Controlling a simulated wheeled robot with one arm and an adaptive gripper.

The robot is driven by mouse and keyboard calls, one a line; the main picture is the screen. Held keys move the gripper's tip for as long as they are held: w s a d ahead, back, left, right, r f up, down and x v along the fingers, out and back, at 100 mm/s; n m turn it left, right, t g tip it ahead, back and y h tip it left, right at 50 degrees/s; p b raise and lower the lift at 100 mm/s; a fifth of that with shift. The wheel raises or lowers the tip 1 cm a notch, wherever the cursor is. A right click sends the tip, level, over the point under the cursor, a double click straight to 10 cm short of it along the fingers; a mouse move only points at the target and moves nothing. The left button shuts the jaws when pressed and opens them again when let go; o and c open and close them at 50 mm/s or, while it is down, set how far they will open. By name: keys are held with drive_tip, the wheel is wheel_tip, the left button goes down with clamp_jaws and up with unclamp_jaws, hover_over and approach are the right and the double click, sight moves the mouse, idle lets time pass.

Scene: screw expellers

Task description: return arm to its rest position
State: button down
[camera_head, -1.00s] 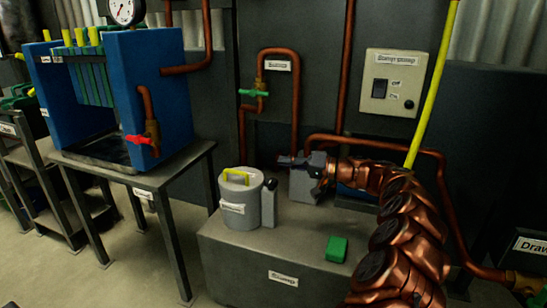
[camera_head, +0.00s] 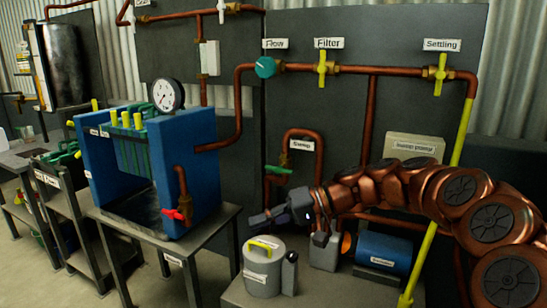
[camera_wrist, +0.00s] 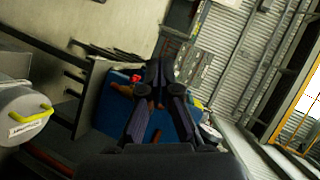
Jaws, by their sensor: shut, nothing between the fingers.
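My gripper (camera_head: 264,218) is at the end of my copper-coloured arm, which reaches in from the right in the head view. It is shut and empty, pointing left, above and behind the grey lidded pot with a yellow handle (camera_head: 262,268). In the wrist view my gripper (camera_wrist: 154,62) shows its dark fingers together, in front of the blue filter press. The pot (camera_wrist: 22,118) is at the left edge there. Nothing hangs from the fingers.
The blue press (camera_head: 185,165) with a gauge and red valve stands on a table at left. Copper pipes with a teal Flow valve (camera_head: 266,67) and yellow valves (camera_head: 323,68) run along the back panel. A blue motor (camera_head: 384,250) sits under my arm. A yellow pole (camera_head: 436,205) stands at right.

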drive_tip(key=s+r+g+h+p, duration=0.1)
drive_tip(key=s+r+h+p, duration=0.3)
drive_tip(key=s, duration=0.5)
drive_tip(key=s+d+r+m+h+p, duration=0.2)
drive_tip(key=s+d+h+p, duration=0.3)
drive_tip(key=s+d+p, duration=0.5)
drive_tip(key=s+d+r+m+h+p, duration=0.2)
drive_tip(key=s+d+h+p, duration=0.3)
drive_tip(key=s+d+p, duration=0.5)
drive_tip(key=s+d+r, duration=0.1)
drive_tip(key=s, duration=0.4)
drive_tip(key=shift+s+r, duration=0.2)
drive_tip(key=shift+s, duration=0.05)
drive_tip(key=c, duration=1.9)
unclamp_jaws()
